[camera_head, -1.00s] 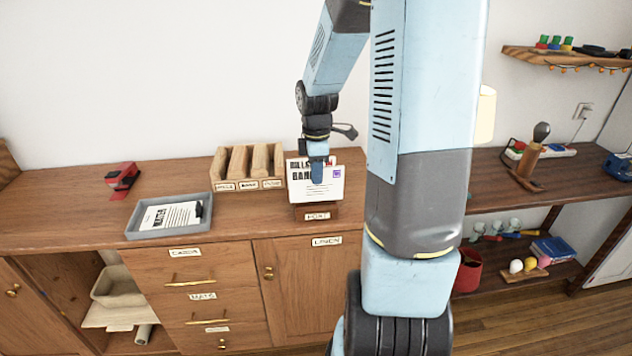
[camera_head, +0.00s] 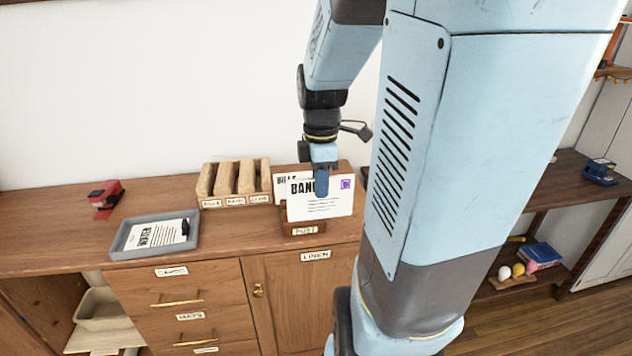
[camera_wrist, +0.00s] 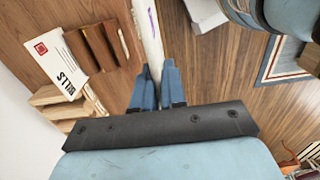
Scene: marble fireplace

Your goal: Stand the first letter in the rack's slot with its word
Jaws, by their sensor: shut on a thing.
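My gripper (camera_head: 322,192) is shut on a white letter (camera_head: 340,203) marked BANK, with a purple stamp. The letter is upright and hangs in front of the small brown POST holder (camera_head: 304,228). In the wrist view the held letter (camera_wrist: 149,38) shows edge-on between the fingers (camera_wrist: 157,88), apart from the holder (camera_wrist: 97,47). A second letter, marked BILLS (camera_head: 281,181), stands behind it, mostly hidden; it shows in the wrist view (camera_wrist: 55,60) at the holder. The pale wooden rack (camera_head: 235,176) with its slots stands left of the holder; its front labels are too small to read surely.
A grey tray (camera_head: 118,246) with a printed sheet (camera_head: 160,234) lies left on the cabinet top. A red stapler-like thing (camera_head: 104,193) lies behind it. The wall rises close behind the rack. Bare wood lies between tray and holder.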

